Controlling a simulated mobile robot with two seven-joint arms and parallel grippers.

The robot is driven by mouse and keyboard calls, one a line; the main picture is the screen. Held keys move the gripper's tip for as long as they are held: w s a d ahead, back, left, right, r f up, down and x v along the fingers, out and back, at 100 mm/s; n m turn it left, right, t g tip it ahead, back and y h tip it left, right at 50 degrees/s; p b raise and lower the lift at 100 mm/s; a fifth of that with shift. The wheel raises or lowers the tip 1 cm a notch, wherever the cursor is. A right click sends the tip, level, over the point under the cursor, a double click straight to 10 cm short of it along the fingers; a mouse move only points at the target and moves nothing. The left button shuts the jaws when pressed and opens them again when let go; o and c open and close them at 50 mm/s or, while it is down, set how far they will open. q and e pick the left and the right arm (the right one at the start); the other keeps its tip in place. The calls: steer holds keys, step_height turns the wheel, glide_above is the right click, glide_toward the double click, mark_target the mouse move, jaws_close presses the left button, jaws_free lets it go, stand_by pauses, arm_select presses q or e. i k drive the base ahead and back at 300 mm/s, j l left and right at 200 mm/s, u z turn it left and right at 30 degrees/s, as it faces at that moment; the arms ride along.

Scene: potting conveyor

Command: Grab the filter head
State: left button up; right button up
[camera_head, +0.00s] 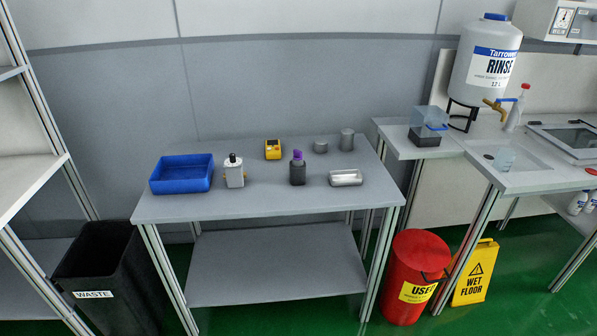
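No object in view is clearly marked as the filter head. On the grey table (270,204) stand a short grey cylinder (320,147) and a taller grey cylinder (346,140) at the back right. A dark bottle with a purple top (297,170) stands in front of them, with a silver rounded block (345,178) lying to its right. I cannot tell which of these is the filter head. Neither of my grippers shows in the head view.
The table also holds a blue tray (182,187), a white bottle with a black cap (234,176) and a yellow device (272,149). A black waste bin (105,262) is left, a red bin (413,300) and wet-floor sign (474,275) right. The table's front strip is clear.

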mark_target(297, 169)
steer(key=i+j, duration=0.15)
steer(key=i, duration=0.25)
steer(key=i+j, duration=0.15)
steer(key=i, duration=0.25)
steer(key=i+j+z, duration=0.1)
steer(key=i, duration=0.3)
